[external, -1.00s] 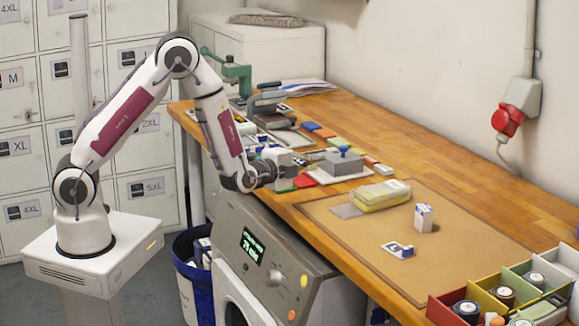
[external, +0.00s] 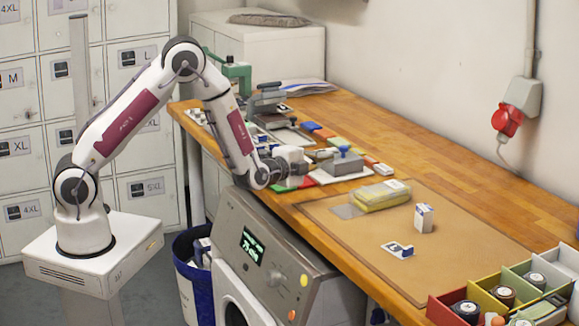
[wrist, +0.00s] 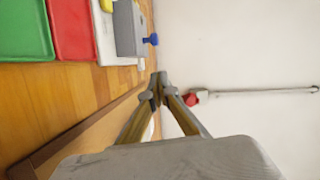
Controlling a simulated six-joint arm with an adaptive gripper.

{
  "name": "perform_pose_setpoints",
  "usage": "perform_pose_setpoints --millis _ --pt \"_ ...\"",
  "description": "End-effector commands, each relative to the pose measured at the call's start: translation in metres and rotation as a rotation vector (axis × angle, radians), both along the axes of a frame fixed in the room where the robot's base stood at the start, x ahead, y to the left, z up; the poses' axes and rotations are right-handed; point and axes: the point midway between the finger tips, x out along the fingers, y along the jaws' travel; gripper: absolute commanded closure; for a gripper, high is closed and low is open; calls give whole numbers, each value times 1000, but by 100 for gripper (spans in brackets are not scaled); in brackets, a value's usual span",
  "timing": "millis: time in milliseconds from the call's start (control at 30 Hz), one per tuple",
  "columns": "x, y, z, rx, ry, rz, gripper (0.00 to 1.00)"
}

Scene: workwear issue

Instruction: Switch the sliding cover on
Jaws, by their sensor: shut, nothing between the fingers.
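A grey block with a blue knob (external: 344,166) sits on a white base plate on the wooden bench in the external view. It looks like the sliding cover, though I cannot tell its setting. In the wrist view the grey block (wrist: 128,28) is at the upper left, with its blue knob (wrist: 152,40) pointing right. My gripper (external: 308,162) is just left of the block, low over the bench. In the wrist view its fingertips (wrist: 158,78) are together with nothing between them, apart from the knob. The arm's end partly hides the bench behind it.
Green (wrist: 24,30) and red (wrist: 73,28) trays lie beside the block. A yellow packet (external: 380,195), a small white box (external: 424,217) and a brown mat (external: 460,250) lie to the right. Several coloured bins (external: 455,299) stand at the front right.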

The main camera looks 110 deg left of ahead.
Motion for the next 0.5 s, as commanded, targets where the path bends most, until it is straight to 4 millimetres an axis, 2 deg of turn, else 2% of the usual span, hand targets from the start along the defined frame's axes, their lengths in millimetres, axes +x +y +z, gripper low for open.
perform_pose_setpoints --millis 500 --pt "25 50 -6 0 0 2 100"
